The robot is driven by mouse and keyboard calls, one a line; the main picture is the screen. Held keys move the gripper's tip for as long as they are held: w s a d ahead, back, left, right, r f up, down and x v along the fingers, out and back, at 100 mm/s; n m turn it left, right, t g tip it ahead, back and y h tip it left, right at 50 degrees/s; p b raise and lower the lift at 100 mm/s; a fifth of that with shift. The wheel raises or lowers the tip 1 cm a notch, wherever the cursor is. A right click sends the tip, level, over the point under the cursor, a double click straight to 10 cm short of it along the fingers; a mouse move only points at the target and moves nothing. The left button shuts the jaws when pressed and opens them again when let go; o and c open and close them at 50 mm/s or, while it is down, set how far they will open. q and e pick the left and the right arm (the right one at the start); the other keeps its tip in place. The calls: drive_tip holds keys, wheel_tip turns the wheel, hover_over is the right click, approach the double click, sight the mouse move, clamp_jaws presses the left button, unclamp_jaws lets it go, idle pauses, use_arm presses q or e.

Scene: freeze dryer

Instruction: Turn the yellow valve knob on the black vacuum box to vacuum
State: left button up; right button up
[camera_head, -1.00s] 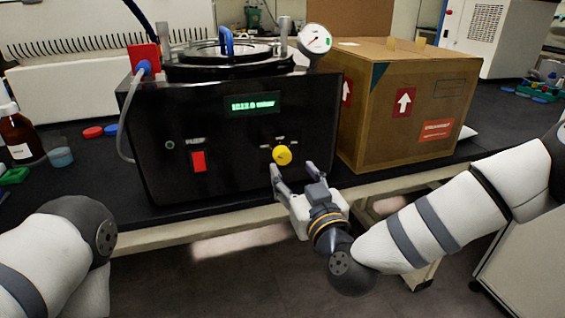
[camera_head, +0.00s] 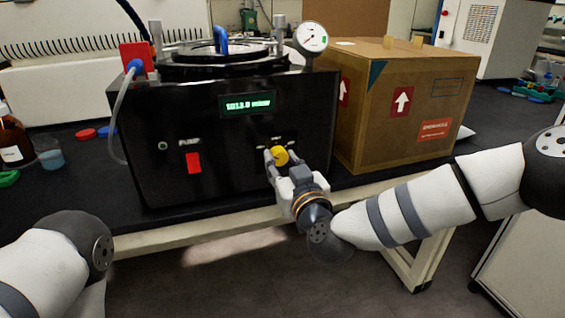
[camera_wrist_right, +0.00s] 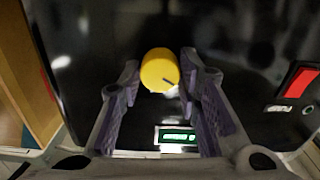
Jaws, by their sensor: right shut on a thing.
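The yellow valve knob (camera_head: 281,155) is on the lower right of the front face of the black vacuum box (camera_head: 222,135). My right gripper (camera_head: 280,161) is at the knob, with its fingers on either side of it. In the right wrist view, the knob (camera_wrist_right: 158,70) sits between the fingertips of the gripper (camera_wrist_right: 159,74), which is shut on it. A dark mark shows on the knob's lower right there. The small labels around the knob are partly hidden and too small to read. My left gripper is out of view.
A red pump switch (camera_head: 194,163) and a lit green display (camera_head: 248,104) are on the same face. A cardboard box (camera_head: 400,115) stands close to the right. A pressure gauge (camera_head: 311,38) tops the vacuum box. The space in front of the bench is open.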

drive_tip(key=m, duration=0.5)
drive_tip(key=shift+m, duration=0.4)
drive_tip(key=m, duration=0.2)
drive_tip(key=shift+m, duration=0.4)
drive_tip(key=m, duration=0.3)
drive_tip(key=shift+m, duration=0.3)
drive_tip(key=m+b, duration=0.1)
drive_tip(key=m, duration=0.4)
drive_tip(key=shift+f, duration=0.1)
drive_tip(key=m+b, duration=0.1)
drive_tip(key=m, duration=0.3)
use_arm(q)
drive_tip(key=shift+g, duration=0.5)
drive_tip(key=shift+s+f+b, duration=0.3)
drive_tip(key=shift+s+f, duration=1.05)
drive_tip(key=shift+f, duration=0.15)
use_arm(e)
drive_tip(key=shift+m, duration=1.3)
